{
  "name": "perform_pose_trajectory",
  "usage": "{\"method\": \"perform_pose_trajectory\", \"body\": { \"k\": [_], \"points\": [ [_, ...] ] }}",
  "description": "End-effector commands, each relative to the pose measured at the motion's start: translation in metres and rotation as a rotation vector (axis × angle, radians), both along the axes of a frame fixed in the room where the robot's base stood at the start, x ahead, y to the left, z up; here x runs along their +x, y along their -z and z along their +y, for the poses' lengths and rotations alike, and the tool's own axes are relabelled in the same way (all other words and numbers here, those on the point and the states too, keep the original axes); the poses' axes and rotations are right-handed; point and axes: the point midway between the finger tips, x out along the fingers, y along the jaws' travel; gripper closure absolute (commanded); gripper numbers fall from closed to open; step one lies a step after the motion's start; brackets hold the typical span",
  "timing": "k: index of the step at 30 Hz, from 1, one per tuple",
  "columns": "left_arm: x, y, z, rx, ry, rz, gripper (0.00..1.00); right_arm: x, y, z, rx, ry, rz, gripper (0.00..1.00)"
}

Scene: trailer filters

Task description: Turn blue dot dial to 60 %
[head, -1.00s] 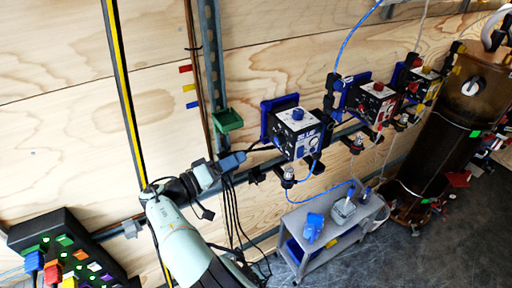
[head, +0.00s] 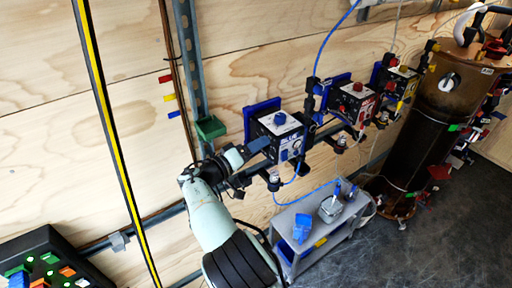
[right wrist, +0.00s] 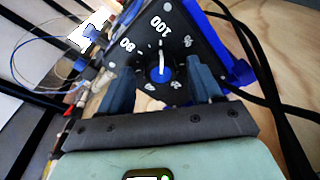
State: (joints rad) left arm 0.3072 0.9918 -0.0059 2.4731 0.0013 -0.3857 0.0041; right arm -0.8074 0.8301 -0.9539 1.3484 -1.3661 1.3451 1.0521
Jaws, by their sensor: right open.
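The box marked BLUE (head: 283,150) is mounted on the wall rail, with a blue knob on top. In the right wrist view, its black dial face (right wrist: 186,42) carries white labels, including 80 and 100. The dial (right wrist: 161,73) has a white pointer that points up, roughly toward the 100 label. My right gripper (head: 259,146) is at the left side of the box. In the right wrist view, the open fingers of my right gripper (right wrist: 161,80) stand on either side of the dial; I cannot tell whether they touch it. My left gripper is out of view.
Similar boxes with a red (head: 355,100) and a yellow (head: 402,80) marking stand farther right. A grey cart (head: 325,235) is below. A green bin (head: 210,128) hangs on the post at left. Black cables run beside the box in the wrist view.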

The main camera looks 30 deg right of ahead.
Motion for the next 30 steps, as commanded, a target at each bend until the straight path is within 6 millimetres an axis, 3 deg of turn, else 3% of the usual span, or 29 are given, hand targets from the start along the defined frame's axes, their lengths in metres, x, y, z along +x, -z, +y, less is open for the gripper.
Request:
{"method": "perform_pose_trajectory", "body": {
  "k": [6,12,23,30],
  "points": [
    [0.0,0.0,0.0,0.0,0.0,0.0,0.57,0.0,0.0,0.0,0.0,0.0,0.0,0.36],
    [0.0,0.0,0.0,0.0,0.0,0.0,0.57,0.0,0.0,0.0,0.0,0.0,0.0,0.92],
    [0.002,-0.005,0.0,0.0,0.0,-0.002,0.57,0.0,-0.001,0.0,-0.004,0.0,0.046,0.92],
    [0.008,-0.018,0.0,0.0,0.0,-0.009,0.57,0.001,-0.003,0.0,-0.015,0.0,0.194,0.92]
  ]
}}
